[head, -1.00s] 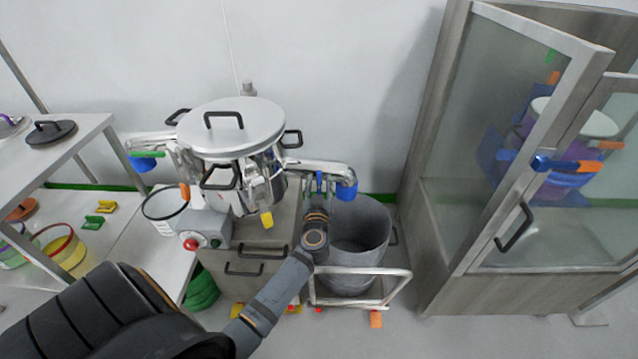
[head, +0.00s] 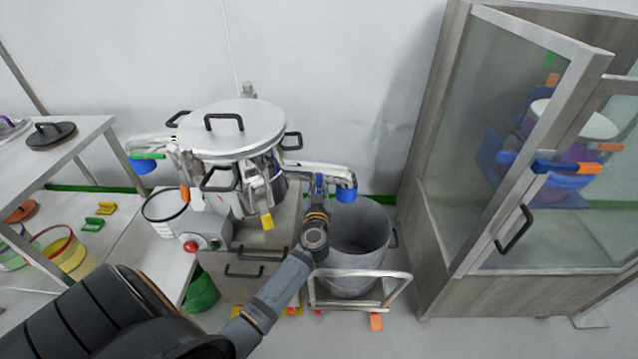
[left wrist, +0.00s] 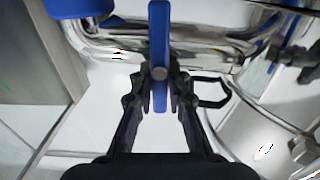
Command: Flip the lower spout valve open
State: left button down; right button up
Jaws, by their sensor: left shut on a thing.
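A steel granulator (head: 235,135) with a round lid and black handles stands on a grey cabinet. Its lower spout (head: 315,170) reaches to the right and ends in a blue outlet (head: 346,188) above a grey bin. In the left wrist view the blue valve lever (left wrist: 159,50) stands upright in front of the shiny spout pipe (left wrist: 120,48). My left gripper (left wrist: 159,100) is shut on the lever's lower part, one finger on each side. In the head view my left gripper (head: 318,200) is at the spout, mostly hidden behind its own wrist. My right gripper is not in view.
A grey bin (head: 358,245) on a wheeled trolley (head: 400,273) stands right beside my left forearm. A glass cabinet (head: 520,150) with its door ajar is at the right. A shelf (head: 85,135) with tubs is at the left.

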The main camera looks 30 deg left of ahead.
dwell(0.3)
pick_arm(q)
jog(key=n+p, duration=0.3)
jog(key=shift+s+a+n, duration=0.15)
jog(key=shift+a+n, duration=0.05)
jog(key=shift+n, duration=0.1)
jog(key=shift+s+a+f+n+p, duration=0.15)
jog(key=shift+f+n+p, duration=0.15)
jog(key=shift+n, duration=2)
jog(key=shift+s+a+f+n+p, duration=0.15)
jog(key=shift+f+n+p, duration=0.15)
jog(key=shift+n, duration=2)
jog(key=shift+a+f+n+p, duration=0.15)
jog(key=shift+f+n+p, duration=0.15)
jog(key=shift+n, duration=2)
jog(key=c, duration=1.3)
grip_release()
jog(key=v, duration=1.2)
